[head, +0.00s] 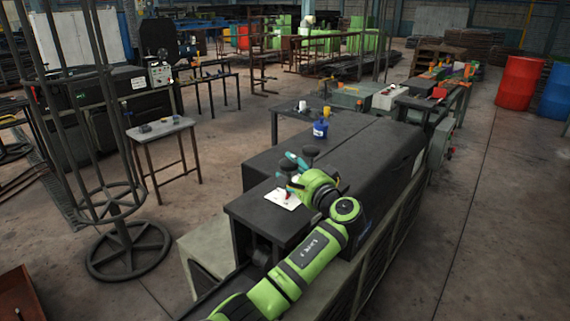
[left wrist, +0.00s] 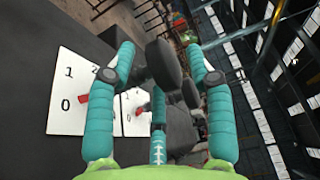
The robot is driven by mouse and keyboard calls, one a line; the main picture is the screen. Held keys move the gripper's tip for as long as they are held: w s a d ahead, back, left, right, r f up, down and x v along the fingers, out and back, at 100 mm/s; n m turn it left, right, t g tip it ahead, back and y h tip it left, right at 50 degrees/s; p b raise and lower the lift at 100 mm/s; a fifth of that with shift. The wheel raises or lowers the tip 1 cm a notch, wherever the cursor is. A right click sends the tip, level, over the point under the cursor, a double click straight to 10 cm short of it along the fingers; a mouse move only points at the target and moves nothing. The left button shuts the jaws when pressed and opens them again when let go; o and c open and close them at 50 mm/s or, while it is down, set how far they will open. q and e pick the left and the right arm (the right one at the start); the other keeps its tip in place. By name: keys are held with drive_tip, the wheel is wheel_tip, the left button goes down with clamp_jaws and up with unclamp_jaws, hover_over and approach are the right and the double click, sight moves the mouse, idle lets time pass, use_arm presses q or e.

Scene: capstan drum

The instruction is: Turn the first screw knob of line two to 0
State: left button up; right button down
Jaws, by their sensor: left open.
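A white panel (head: 283,199) lies on the near end of the black machine cover in the head view, with a small red knob (head: 289,191) on it, partly hidden by my arm. In the left wrist view a white plate (left wrist: 66,112) marked 1, 2 and 0 carries a red knob (left wrist: 83,99). A second plate (left wrist: 130,122) with another red knob (left wrist: 139,111) shows between the fingers, partly covered. My left gripper (head: 297,164) is above the panel, teal fingers spread, apart from the knobs and empty. It also shows in the left wrist view (left wrist: 162,75). Which knob is first in line two cannot be told.
The long black machine cover (head: 360,155) stretches away behind the panel. A blue pot (head: 320,129) stands on its far side. A small table (head: 160,128) and a round-based metal rack (head: 128,250) stand to the left. Red (head: 518,83) and blue barrels (head: 556,92) are far right. The right-hand floor is clear.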

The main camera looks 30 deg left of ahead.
use_arm(q)
drive_tip(key=v, duration=0.7)
drive_tip(key=shift+s+d, duration=0.15)
drive_tip(key=shift+d, duration=0.1)
